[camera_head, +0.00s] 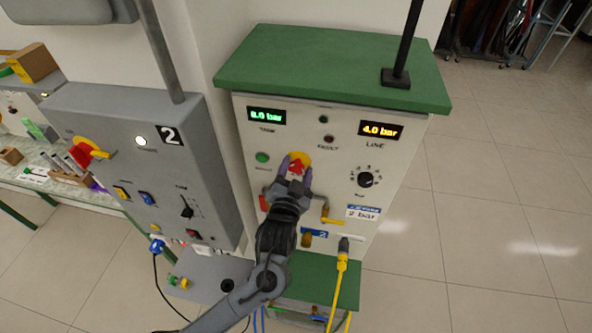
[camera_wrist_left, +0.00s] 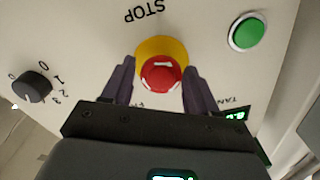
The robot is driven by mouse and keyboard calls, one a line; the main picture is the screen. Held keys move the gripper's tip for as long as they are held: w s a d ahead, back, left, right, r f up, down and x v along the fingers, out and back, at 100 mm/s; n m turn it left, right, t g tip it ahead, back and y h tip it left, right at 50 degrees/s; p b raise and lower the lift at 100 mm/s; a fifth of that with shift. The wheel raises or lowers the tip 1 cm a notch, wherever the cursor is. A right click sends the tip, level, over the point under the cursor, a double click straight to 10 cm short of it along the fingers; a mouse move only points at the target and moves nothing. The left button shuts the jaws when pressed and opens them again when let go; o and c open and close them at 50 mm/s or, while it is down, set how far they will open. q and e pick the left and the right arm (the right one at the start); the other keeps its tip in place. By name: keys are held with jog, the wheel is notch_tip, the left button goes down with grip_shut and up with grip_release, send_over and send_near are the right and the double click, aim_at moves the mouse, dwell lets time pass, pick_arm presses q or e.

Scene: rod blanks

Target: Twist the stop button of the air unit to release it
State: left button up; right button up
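The air unit is a light panel (camera_head: 372,130) with a green top. Its stop button (camera_head: 297,167) is red on a yellow collar and is partly covered by my gripper in the head view. In the left wrist view the red button (camera_wrist_left: 161,75) shows white marks, with STOP printed upside down above it. My left gripper (camera_head: 297,161) is at the button, with one purple finger on each side of it. In the left wrist view the fingers look open, with a narrow gap to the red cap on both sides. My right gripper is not in view.
A green button (camera_head: 262,158) and a black dial (camera_head: 366,180) flank the stop button. Yellow valve handles (camera_head: 331,220) and a yellow hose (camera_head: 340,265) are below. A grey cabinet (camera_head: 150,160) marked 2 stands at the left.

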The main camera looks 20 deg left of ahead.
pick_arm(q)
jog(key=shift+o, duration=0.9)
jog(key=shift+r, duration=0.1)
jog(key=shift+s, duration=0.1)
jog(key=s+d+b, duration=0.1)
jog(key=s+b, duration=0.1)
jog(key=s, duration=0.8)
jog(key=shift+s+d, duration=0.25)
jog(key=shift+d, duration=0.15)
